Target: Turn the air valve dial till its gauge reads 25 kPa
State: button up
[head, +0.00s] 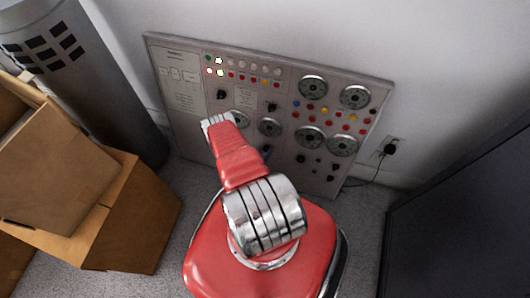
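A grey control panel (190,52) leans against the wall, with several round gauges and several dark knobs. Two gauges sit at the upper right (313,87) (355,97), two below them (310,136) (342,145), and one left of those (269,127). Another gauge (238,119) is partly covered by my arm. Dark knobs show at the left (221,94), at the middle (271,107) and at the lower right (316,160). Labels and needle readings are too small to read, so I cannot tell which is the air valve dial.
Cardboard boxes (130,215) and a grey cylinder (85,75) stand at the left. A dark cabinet (465,220) stands at the right. A cable runs from a wall outlet (388,147) toward the panel. Grey floor (365,215) is free between panel and cabinet.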

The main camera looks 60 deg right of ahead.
jog(key=c, duration=0.9)
jog(key=shift+w+m, duration=0.1)
jog(key=shift+m, duration=0.3)
jog(key=o, duration=1)
jog(key=v, duration=1.3)
jog(key=shift+a+r, duration=0.15)
jog(key=shift+a, duration=0.25)
